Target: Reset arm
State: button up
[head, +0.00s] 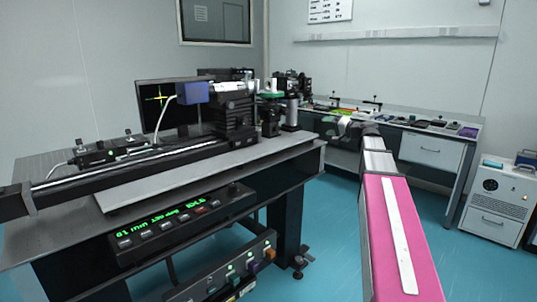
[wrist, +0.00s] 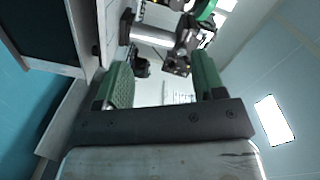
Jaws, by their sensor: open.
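My arm (head: 400,230) reaches forward from the lower right of the head view, with its pink link nearest. Its far end (head: 348,126) is in front of the back bench, right of the optical table; the fingers are too small to make out there. In the wrist view my gripper (wrist: 160,82) is open, with its two green-padded fingers wide apart and nothing between them. Beyond the fingers, optical mounts and a green ring (wrist: 205,9) show at the top, apart from the pads. The wrist picture is turned sideways.
The optical table (head: 240,155) on the left carries a rail, a stage, a blue box (head: 193,93) and a monitor (head: 160,97). A control panel (head: 180,222) hangs below its edge. The back bench (head: 432,150) holds small tools. A white cabinet unit (head: 495,203) stands right. Blue floor is free between.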

jog(key=s+a+f+g+h, duration=0.2)
jog(key=s+a+f, duration=0.1)
jog(key=f, duration=0.6)
jog(key=s+a+f+n+g+h, duration=0.15)
jog(key=s+f, duration=0.25)
jog(key=f, duration=0.5)
jog(key=s+a+f+g+h, duration=0.1)
jog(key=s+a+f+g, duration=0.2)
jog(key=f, duration=0.6)
jog(key=s+f+n+g+h, duration=0.2)
jog(key=s+f+g+h, duration=0.4)
jog(key=s+f, duration=1.3)
jog(key=shift+s+d+h, duration=0.2)
jog(key=shift+d+h, duration=0.15)
jog(key=shift+h, duration=0.6)
